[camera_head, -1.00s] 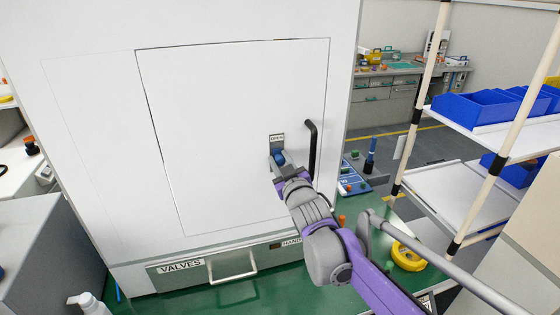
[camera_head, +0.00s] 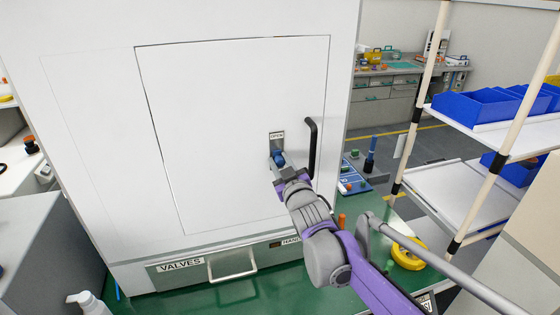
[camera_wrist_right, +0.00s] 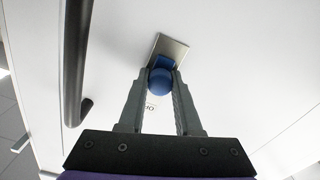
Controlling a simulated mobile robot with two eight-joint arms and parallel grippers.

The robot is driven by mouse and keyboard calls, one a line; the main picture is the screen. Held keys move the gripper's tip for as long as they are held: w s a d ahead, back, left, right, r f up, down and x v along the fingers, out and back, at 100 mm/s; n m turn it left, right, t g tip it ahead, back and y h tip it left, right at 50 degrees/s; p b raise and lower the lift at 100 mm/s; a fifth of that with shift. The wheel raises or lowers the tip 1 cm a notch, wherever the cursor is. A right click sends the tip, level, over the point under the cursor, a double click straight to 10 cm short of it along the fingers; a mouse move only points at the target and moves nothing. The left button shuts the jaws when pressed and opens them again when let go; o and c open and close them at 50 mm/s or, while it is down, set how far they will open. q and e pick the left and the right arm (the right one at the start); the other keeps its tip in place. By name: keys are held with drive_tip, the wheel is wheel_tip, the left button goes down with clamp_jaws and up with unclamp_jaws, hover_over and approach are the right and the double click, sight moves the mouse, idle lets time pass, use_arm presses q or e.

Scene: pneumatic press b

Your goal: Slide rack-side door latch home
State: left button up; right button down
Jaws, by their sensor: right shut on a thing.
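The latch has a blue knob (camera_head: 279,159) on a small grey plate (camera_head: 276,137) marked OPEN, near the right edge of the white door (camera_head: 230,130). My right gripper (camera_head: 283,167) reaches up to it from below right. In the right wrist view, the fingers of my right gripper (camera_wrist_right: 160,95) are shut on the round blue knob (camera_wrist_right: 160,82), one finger on each side. The latch plate (camera_wrist_right: 170,50) shows behind the knob. The gripper hides part of the latch in the head view. My left gripper is not in view.
A black door handle (camera_head: 312,148) stands just right of the latch. Below is a drawer labelled VALVES with a white handle (camera_head: 232,265). A rack with blue bins (camera_head: 475,107) stands at the right. A yellow tape roll (camera_head: 408,254) lies on the green bench.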

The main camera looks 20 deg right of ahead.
drive_tip(key=c, duration=0.6)
unclamp_jaws()
drive_tip(key=shift+f, duration=0.15)
drive_tip(key=shift+s, duration=0.1)
drive_tip(key=s, duration=1)
drive_tip(key=shift+s+d+b, duration=0.15)
drive_tip(key=shift+s+b, duration=0.2)
drive_tip(key=shift+b, duration=0.1)
drive_tip(key=s+f+m+g, duration=0.4)
drive_tip(key=s+f+g, duration=0.8)
drive_tip(key=s+f, duration=1.3)
drive_tip(key=shift+s+f+g+h, duration=0.2)
drive_tip(key=shift+f+g+h, duration=0.1)
drive_tip(key=shift+f, duration=0.15)
